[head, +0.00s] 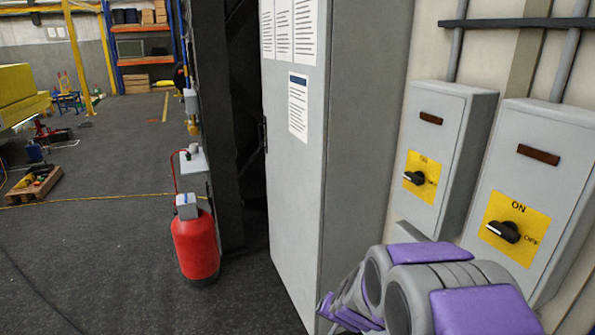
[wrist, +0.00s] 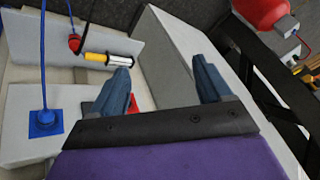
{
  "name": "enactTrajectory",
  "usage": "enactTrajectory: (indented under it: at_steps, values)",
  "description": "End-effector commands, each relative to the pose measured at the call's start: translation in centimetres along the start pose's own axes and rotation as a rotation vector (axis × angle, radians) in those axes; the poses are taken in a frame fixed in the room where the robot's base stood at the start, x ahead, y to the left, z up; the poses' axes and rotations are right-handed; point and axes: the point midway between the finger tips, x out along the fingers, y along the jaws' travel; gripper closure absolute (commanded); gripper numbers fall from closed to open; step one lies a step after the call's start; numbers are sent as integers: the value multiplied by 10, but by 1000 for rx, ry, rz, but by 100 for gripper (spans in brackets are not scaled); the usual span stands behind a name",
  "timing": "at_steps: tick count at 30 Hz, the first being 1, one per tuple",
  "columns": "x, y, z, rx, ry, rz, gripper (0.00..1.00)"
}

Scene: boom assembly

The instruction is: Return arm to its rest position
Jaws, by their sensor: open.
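My gripper (wrist: 164,76) shows in the wrist view with its two blue-grey fingers spread apart and nothing between them. It is in front of pale grey panels. A yellow and silver cylinder (wrist: 107,60) lies just left of the left finger; I cannot tell whether they touch. A red patch shows partly behind that finger. In the head view my grey and purple arm is at the bottom, reaching beside the grey cabinet door (head: 292,150). The gripper itself is hidden there.
A blue connector (wrist: 44,122) and a red one (wrist: 75,43) have blue cables. Two switch boxes (head: 452,105) (head: 560,130) are on the right wall, close to my arm. A red tank (head: 196,246) stands left of the door. The floor (head: 100,240) further left is mostly open.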

Motion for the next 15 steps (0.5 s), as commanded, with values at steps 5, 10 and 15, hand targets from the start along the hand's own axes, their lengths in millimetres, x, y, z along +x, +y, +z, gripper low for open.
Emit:
enactTrajectory:
  at_steps: [5, 10, 15]
  values:
    - [-62, -2, 41, -108, -146, -31, 22]
    - [-118, 14, 88, -212, -290, -15, 22]
    - [-175, 46, 134, -307, -427, 41, 22]
